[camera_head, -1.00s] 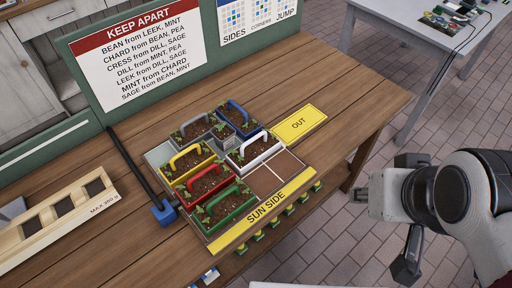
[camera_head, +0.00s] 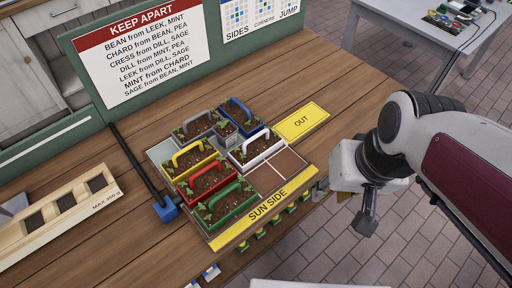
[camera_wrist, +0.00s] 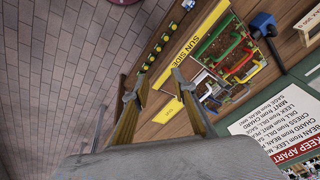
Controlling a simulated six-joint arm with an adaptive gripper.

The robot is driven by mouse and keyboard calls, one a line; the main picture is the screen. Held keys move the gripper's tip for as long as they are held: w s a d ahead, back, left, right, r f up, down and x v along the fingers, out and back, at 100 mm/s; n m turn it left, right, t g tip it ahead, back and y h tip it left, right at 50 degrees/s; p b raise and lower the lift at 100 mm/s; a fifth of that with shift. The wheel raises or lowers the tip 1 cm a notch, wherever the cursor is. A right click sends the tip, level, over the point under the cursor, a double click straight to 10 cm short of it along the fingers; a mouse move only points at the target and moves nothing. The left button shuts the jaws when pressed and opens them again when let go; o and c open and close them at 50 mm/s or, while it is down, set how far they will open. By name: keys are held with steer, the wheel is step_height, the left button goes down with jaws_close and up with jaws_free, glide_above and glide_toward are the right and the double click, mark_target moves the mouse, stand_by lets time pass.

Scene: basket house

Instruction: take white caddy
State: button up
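The white caddy (camera_head: 256,151) is a tray of dark soil and green plants with an upright handle. It stands in the right column of the planter board (camera_head: 218,243), in front of the blue caddy (camera_head: 240,114). My gripper (camera_head: 320,188) is to the right of the board, near the table's edge, apart from the white caddy. In the wrist view my gripper's two fingers (camera_wrist: 154,84) are spread with nothing between them.
Yellow (camera_head: 189,160), red (camera_head: 205,182) and green (camera_head: 228,205) caddies fill the left column. Grey (camera_head: 197,126) and small grey (camera_head: 226,130) caddies stand behind. Brown cells (camera_head: 266,178) in front of the white caddy are empty. A yellow OUT plate (camera_head: 302,122) lies right of the board.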

steer(key=w+a+f+m+y, duration=0.45)
steer(key=w+a+f, duration=0.55)
steer(key=w+a, duration=0.3)
steer(key=w+a+m+t+h, duration=0.1)
steer(key=w+m+t, duration=0.1)
steer(key=w+m, duration=0.3)
steer(key=w, duration=0.3)
steer(key=shift+w+a+f, duration=0.15)
steer(key=shift+a+f, duration=0.05)
steer(key=shift+f, duration=0.15)
steer(key=shift+f, duration=0.1)
steer(key=shift+x, duration=1.05)
steer(key=shift+w+f, duration=0.1)
steer(key=shift+w, duration=0.05)
steer(key=shift+a+f, duration=0.1)
